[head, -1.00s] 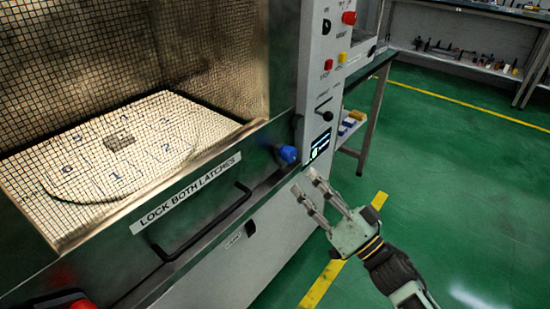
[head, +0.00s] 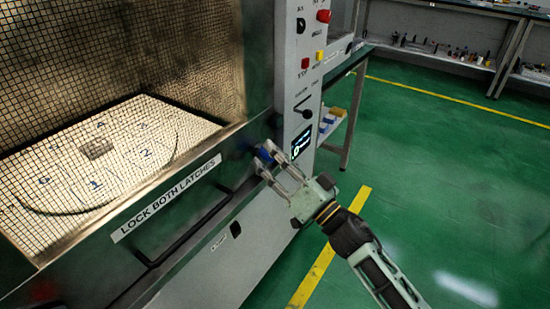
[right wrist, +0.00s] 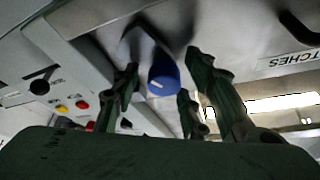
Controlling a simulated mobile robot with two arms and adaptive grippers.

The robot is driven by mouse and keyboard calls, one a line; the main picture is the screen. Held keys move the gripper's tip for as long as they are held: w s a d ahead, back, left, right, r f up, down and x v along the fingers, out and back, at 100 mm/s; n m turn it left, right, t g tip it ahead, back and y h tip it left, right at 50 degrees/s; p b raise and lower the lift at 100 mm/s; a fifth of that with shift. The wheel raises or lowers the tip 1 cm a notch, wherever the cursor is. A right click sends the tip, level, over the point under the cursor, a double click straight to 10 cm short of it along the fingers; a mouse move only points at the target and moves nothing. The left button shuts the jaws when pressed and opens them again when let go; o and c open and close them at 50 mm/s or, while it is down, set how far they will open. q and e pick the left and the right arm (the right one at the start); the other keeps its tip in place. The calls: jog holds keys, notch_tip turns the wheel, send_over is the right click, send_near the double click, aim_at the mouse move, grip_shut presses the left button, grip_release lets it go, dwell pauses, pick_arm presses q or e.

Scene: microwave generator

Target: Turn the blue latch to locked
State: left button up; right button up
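The blue latch (head: 265,153) is on the right end of the dark front panel of the machine, partly hidden by my right gripper (head: 263,156) in the head view. The right wrist view shows it as a blue knob (right wrist: 163,76) on a pale mount, between the spread fingers of my right gripper (right wrist: 163,64). Gaps show on both sides of the knob, so the fingers are open around it, not closed on it. I cannot read the latch's locked or unlocked state. My left gripper is not in view.
A "LOCK BOTH LATCHES" label (head: 167,197) and a black handle bar (head: 185,237) are left of the latch. A control panel (head: 300,95) with buttons and a small screen (head: 302,142) rises just right of it. Green floor (head: 430,180) is open to the right.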

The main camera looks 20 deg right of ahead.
grip_shut()
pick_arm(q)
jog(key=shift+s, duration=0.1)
pick_arm(e)
jog(key=shift+n, duration=0.4)
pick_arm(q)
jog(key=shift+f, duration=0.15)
pick_arm(e)
jog(key=n+g+y, duration=0.2)
jog(key=n+g, duration=0.1)
jog(key=n, duration=0.5)
jog(key=r+n+g+y, duration=0.1)
jog(key=n+g+y, duration=0.1)
jog(key=n, duration=0.6)
jog(key=d+n+g+y, duration=0.1)
jog(key=n+g+y, duration=0.2)
jog(key=n, duration=0.5)
jog(key=shift+w+r+g, duration=0.2)
jog(key=shift+w+g, duration=0.15)
jog(key=shift+g, duration=0.15)
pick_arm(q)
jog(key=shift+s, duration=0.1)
